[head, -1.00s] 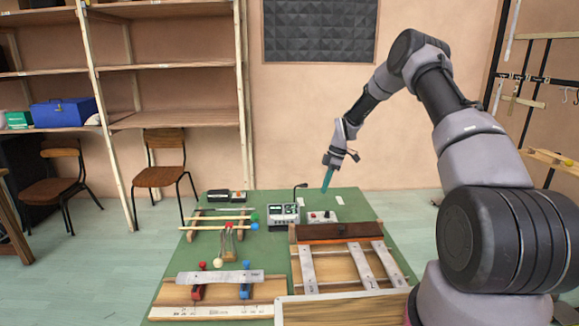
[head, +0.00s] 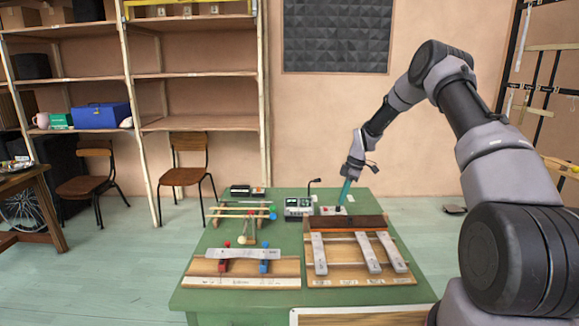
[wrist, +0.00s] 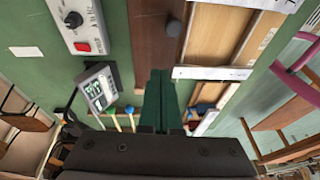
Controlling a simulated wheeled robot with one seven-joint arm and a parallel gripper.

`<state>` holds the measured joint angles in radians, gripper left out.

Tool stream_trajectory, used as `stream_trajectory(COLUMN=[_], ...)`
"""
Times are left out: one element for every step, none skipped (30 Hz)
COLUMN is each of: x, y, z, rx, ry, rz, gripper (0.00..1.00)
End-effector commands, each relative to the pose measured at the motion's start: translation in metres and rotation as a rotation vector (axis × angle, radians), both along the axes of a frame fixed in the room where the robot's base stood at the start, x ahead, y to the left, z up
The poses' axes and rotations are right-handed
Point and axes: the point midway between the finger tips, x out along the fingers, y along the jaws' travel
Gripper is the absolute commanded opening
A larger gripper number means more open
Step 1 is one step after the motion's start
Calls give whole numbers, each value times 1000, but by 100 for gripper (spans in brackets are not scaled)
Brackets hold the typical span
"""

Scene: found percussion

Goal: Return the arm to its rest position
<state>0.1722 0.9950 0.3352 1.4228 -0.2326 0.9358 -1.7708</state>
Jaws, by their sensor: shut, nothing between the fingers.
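My gripper (head: 342,199) has teal fingers pressed together with nothing between them. It hangs pointing down from my arm, which is raised and bent, over the back part of the green table (head: 240,306). In the head view its tips overlap the small switch box (head: 331,210). In the wrist view the shut fingers (wrist: 160,92) point out over the table, above the dark wooden strip (wrist: 156,40). The box with a red button and a knob (wrist: 82,25) lies beside them.
A meter device (head: 298,207) stands at the table's back. A bar board (head: 345,273) lies at the front right, another board with a metal bar (head: 242,254) at front left. Chairs (head: 184,180) and shelves (head: 196,124) stand behind.

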Motion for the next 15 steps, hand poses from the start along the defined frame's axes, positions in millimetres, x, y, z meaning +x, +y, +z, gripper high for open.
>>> stream_trajectory(x=[1, 0, -1, -1, -1, -2, -3, -4, -5, -5, -6, -8, -10, -11, -14], y=[0, 0, -1, -1, -1, -2, -2, -2, -2, -3, -3, -3, -3, -4, -4], z=[9, 12, 16, 20, 23, 28, 32, 36, 42, 47, 52, 59, 66, 72, 82], rx=[-5, -6, -10, -12, -15, -18, -20, -23, -27, -29, -32, -37, -40, -44, -50], ry=[-7, -6, -7, -8, -9, -9, -9, -10, -11, -13, -14, -15, -18, -19, -21], rz=[-9, -16, -24, -32, -39, -50, -57, -64, -78, -88, -99, -115, -128, -143, -164], gripper=[0, 0, 0, 0, 0, 0, 0, 0, 0, 0, 0, 0, 0, 0, 0])
